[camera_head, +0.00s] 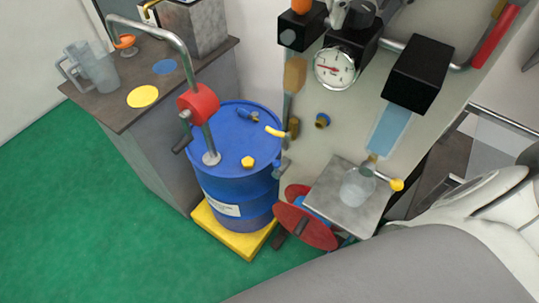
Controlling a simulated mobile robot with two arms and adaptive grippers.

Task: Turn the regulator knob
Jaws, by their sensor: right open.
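The regulator stands at the top of the light panel. It has a black body (345,42) and a round white gauge (335,68) with a red needle. A dark round knob (360,13) sits above the body beside a grey part, cut by the top edge. My right arm (465,205), white and grey, fills the lower right, well below and right of the regulator. Its gripper is open and apart from the knob; its fingertips are hard to make out. My left gripper is not in view.
A blue drum (240,140) with a hand pump stands on a yellow base (215,228). A grey bench (165,130) holds a clear jug (95,68). A black box (417,72), a red wheel (305,218) and a small grey shelf (345,180) are on the panel side. Green floor is free at left.

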